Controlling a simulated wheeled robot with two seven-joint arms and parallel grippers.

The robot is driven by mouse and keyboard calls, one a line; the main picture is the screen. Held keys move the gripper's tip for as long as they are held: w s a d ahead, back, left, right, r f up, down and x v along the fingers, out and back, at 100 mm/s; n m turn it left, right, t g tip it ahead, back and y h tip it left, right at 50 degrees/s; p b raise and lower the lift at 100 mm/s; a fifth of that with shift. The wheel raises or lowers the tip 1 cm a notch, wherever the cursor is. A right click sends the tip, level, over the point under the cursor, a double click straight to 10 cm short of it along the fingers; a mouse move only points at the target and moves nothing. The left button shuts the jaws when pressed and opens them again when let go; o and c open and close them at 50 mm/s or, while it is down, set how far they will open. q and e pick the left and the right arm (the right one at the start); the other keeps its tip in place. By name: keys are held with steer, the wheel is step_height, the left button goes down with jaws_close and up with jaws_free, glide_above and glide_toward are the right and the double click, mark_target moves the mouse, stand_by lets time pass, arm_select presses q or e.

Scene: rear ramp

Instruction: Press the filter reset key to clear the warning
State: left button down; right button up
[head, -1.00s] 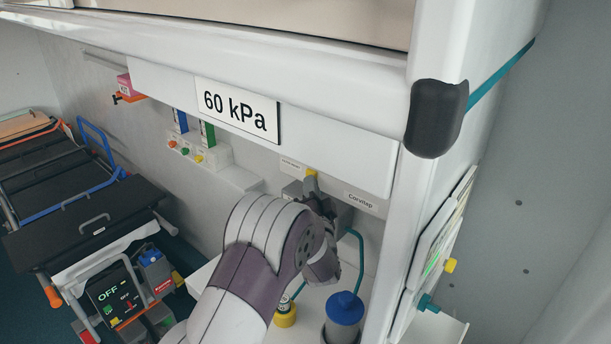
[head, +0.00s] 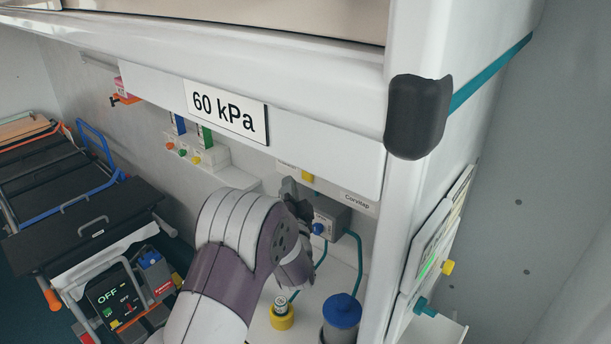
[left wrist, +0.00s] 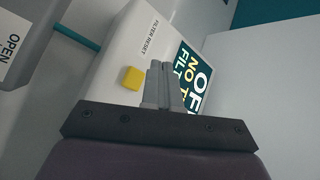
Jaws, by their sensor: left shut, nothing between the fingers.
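The yellow filter reset key (left wrist: 132,78) sits on a white box (left wrist: 115,50), beside the printed label FILTER RESET (left wrist: 148,37). A yellow key (head: 308,176) also shows in the head view, under the white ledge. My left gripper (left wrist: 163,68) is shut and empty, its fingertips just right of the key in the wrist view and apart from it. In the head view the left gripper (head: 290,187) is left of the key.
A grey unit (head: 335,212) with a blue knob and teal hose is behind my gripper. A blue-lidded canister (head: 342,315) and a yellow-based can (head: 281,313) stand on the counter below. A dark-cornered cabinet (head: 418,115) overhangs at right. A stretcher (head: 85,215) is at left.

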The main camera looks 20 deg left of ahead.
steer(key=shift+d, duration=0.1)
steer(key=shift+f+b, duration=0.3)
arm_select(q)
steer(key=s, duration=0.2)
steer(key=s+a, duration=0.1)
steer(key=s, duration=0.1)
steer(key=shift+s+a+f, duration=0.15)
steer(key=shift+s+a, duration=0.05)
steer(key=shift+s, duration=0.05)
stand_by(0.6)
